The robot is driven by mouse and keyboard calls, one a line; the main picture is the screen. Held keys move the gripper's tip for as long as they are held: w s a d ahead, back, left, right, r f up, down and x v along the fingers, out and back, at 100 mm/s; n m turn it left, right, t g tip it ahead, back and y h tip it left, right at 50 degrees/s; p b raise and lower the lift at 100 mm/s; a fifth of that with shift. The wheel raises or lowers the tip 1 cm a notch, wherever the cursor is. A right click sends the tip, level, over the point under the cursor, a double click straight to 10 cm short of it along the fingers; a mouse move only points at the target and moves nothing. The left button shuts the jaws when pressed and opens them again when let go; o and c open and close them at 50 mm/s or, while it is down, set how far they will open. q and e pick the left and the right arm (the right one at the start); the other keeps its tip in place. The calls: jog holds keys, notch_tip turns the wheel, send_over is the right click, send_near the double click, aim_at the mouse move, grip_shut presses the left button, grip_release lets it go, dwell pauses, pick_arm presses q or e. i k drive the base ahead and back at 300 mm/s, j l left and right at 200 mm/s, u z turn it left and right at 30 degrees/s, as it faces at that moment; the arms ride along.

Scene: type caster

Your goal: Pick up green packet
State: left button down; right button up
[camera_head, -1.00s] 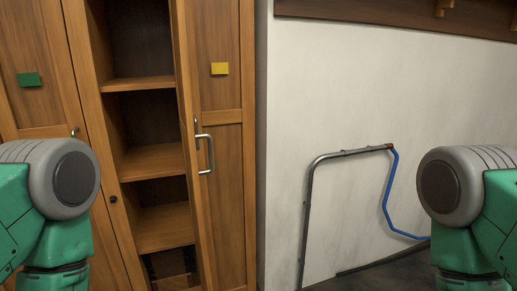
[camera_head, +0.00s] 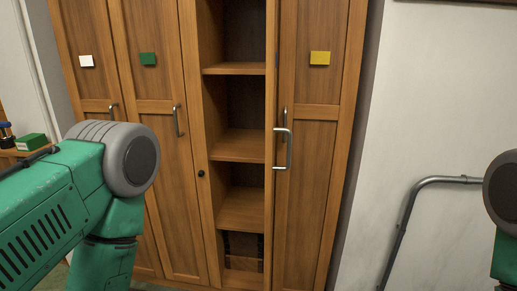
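A small green box-shaped item (camera_head: 31,142) sits at the far left edge on a wooden surface, partly cut by my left arm below it. It may be the green packet, but I cannot read any marking on it. A flat green card (camera_head: 148,59) is on a closed cabinet door. My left arm shows large at the left and a part of my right arm at the right edge. Both grippers are out of the frame.
A wooden cabinet (camera_head: 183,220) fills the middle, with an open shelf section (camera_head: 238,142) that looks mostly empty. One door (camera_head: 310,160) with a yellow card (camera_head: 320,58) stands beside it. A grey metal tube frame (camera_head: 405,215) is by the white wall at right.

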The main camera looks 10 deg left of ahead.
aim_at(30, 143)
jog(key=i+l+u, duration=0.1)
jog(key=l+u, duration=0.65)
jog(key=u, duration=1.25)
jog(key=i+j, duration=0.1)
jog(key=i, duration=0.4)
jog(key=i+j, duration=0.1)
jog(key=i, duration=0.35)
jog(key=i+j, duration=0.15)
jog(key=i, duration=0.35)
